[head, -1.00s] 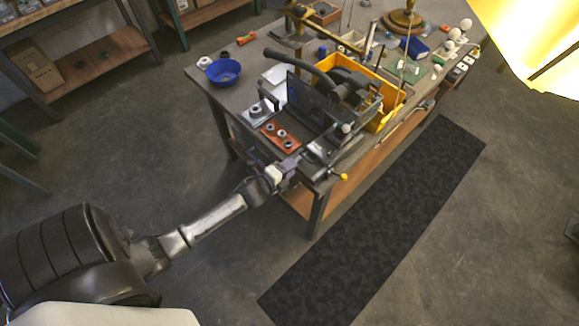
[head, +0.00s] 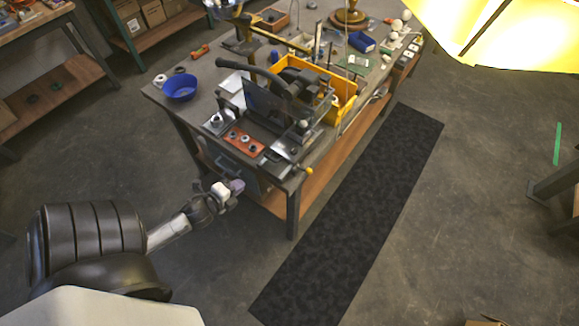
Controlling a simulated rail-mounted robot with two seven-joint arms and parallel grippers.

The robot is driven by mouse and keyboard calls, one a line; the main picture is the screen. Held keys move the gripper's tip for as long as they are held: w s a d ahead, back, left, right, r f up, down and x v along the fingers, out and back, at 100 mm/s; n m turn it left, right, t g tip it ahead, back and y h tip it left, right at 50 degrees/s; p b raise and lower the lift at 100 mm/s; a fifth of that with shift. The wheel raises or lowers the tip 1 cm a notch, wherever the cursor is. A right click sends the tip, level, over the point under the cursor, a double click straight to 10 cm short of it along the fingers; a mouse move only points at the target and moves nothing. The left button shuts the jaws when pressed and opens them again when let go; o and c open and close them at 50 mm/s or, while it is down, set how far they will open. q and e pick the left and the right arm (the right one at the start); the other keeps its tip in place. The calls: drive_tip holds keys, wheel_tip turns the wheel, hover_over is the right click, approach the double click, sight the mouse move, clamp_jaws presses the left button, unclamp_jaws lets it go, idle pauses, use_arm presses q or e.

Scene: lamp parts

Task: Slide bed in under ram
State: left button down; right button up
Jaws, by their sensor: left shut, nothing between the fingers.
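My left gripper (head: 238,187) is shut and empty, with purple-grey fingertips, just off the bench's near left edge. The red-brown bed block (head: 243,141), carrying several small round metal parts, lies at the front of the press, up and to the right of the gripper and apart from it. The press (head: 268,103) has a dark upright plate and a long black lever (head: 262,72). The ram is not clearly distinguishable among its dark parts. My right gripper is not in view.
A blue bowl (head: 180,88) stands on the bench (head: 205,77) at the left. A yellow bin (head: 344,88) is behind the press. A yellow knob (head: 309,170) sticks out at the front edge. A dark mat (head: 350,215) lies on clear floor.

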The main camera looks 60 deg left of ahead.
sight(266, 169)
use_arm(q)
drive_tip(key=shift+n, duration=0.5)
drive_tip(key=x, duration=0.8)
drive_tip(key=r+x, duration=0.1)
drive_tip(key=x, duration=0.3)
drive_tip(key=shift+w+a, duration=0.1)
drive_tip(key=shift+w, duration=0.05)
drive_tip(key=shift+w+a+r, duration=0.1)
drive_tip(key=shift+w+a, duration=0.15)
drive_tip(key=shift+w, duration=0.55)
